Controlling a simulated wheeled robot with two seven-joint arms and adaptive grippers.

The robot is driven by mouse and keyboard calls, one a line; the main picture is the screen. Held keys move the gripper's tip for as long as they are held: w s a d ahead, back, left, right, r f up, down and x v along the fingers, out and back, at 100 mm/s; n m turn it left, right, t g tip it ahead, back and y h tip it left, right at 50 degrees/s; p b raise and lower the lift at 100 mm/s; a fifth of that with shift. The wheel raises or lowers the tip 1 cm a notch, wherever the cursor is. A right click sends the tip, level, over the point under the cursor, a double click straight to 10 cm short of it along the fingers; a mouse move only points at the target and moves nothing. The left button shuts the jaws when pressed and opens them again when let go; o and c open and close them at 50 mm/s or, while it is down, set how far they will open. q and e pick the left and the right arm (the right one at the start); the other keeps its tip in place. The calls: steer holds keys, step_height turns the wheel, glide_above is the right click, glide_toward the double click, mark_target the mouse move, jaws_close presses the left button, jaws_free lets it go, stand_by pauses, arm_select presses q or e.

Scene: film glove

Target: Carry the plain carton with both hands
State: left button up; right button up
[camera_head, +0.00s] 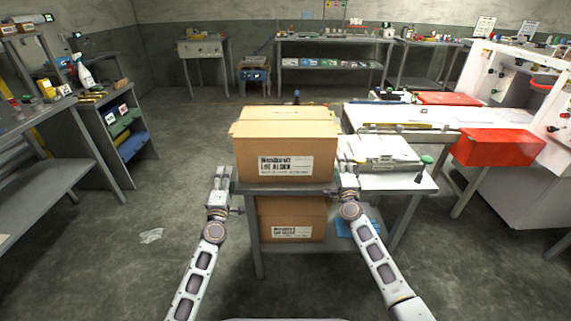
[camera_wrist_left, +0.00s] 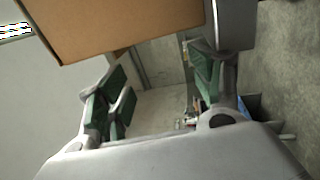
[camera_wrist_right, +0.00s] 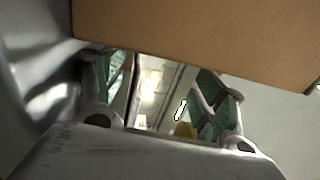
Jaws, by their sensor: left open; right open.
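A brown cardboard carton (camera_head: 262,148) with a white printed label stands upright on the near left end of a grey table (camera_head: 420,184). A similar labelled carton (camera_head: 285,212) sits on the shelf below. My left gripper (camera_head: 223,176) is open just left of the upper carton, near its lower edge. My right gripper (camera_head: 347,178) is open close to its right side. The carton shows beyond the open fingers in the left wrist view (camera_wrist_left: 110,25) and in the right wrist view (camera_wrist_right: 200,30). Neither gripper holds anything; whether either touches the carton, I cannot tell.
A white flat device (camera_head: 380,152) lies right of the carton, with a green-topped item (camera_head: 425,168) beside it. Red bins (camera_head: 490,148) are farther right. A shelf unit (camera_head: 115,130) stands left. The floor between is clear, except for a crumpled scrap (camera_head: 151,236).

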steer(key=shift+s+d+f, duration=0.1)
steer(key=shift+s+f, duration=0.1)
steer(key=shift+f, duration=0.15)
stand_by(0.5)
steer(key=s+f, duration=0.1)
steer(key=s, duration=0.6)
steer(key=shift+s, duration=0.35)
stand_by(0.4)
steer(key=shift+r, duration=0.2)
